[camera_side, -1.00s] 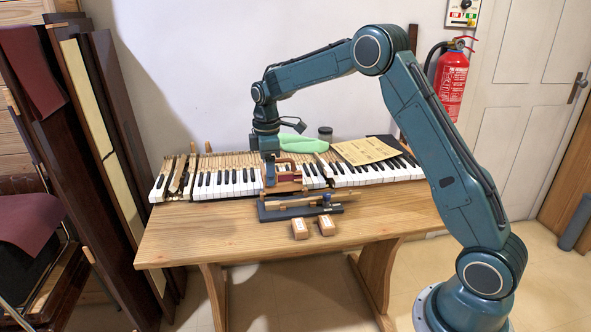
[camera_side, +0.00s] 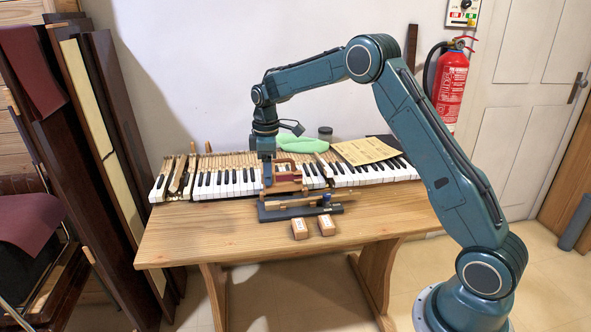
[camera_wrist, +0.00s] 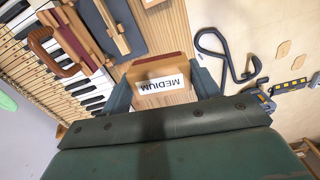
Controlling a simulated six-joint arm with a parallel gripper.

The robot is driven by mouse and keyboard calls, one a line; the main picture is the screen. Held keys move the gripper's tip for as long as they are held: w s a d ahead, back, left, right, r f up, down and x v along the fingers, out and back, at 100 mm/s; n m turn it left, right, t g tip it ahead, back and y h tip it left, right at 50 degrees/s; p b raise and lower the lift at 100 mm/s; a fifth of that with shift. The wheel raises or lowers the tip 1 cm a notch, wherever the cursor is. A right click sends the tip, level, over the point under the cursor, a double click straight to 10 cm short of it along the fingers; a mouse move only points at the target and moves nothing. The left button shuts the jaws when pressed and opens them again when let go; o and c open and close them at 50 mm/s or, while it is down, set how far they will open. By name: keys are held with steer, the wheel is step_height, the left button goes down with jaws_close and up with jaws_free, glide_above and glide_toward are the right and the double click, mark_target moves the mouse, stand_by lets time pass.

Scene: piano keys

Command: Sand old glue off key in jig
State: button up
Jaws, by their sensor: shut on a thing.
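My gripper (camera_wrist: 163,88) is shut on a tan sanding block (camera_wrist: 160,78) with a white MEDIUM label and a reddish-brown edge. In the side view my gripper (camera_side: 268,180) is low over the middle of the keyboard, just behind the jig. The jig (camera_side: 272,215) is a dark base near the table front, with a long wooden key (camera_side: 288,201) lying along it. The jig also shows at the top of the wrist view (camera_wrist: 134,24), beyond the held block. I cannot tell whether the block touches anything, and the old glue is too small to see.
Two small labelled blocks (camera_side: 300,229) (camera_side: 326,225) lie on the table (camera_side: 200,240) in front of the jig. The piano keyboard (camera_side: 225,183) spans the back. The table's front left is clear.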

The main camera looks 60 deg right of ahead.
mark_target(273, 203)
steer(key=w+d+f+m, duration=0.5)
steer(key=d+f+m, duration=0.2)
steer(key=d, duration=0.1)
steer(key=shift+m, duration=0.3)
steer(key=shift+w, duration=0.1)
steer(key=shift+f, duration=3.75)
steer(key=shift+s+d+f, duration=0.25)
steer(key=shift+s+d, duration=0.25)
steer(key=shift+d, duration=0.05)
steer(key=shift+c, duration=0.3)
steer(key=shift+s+d, duration=3.7)
steer(key=shift+w+a, duration=4.1)
steer(key=shift+a, duration=0.05)
steer(key=shift+w+a+r, duration=0.15)
steer(key=shift+r, duration=0.05)
step_height(273, 203, up, 8)
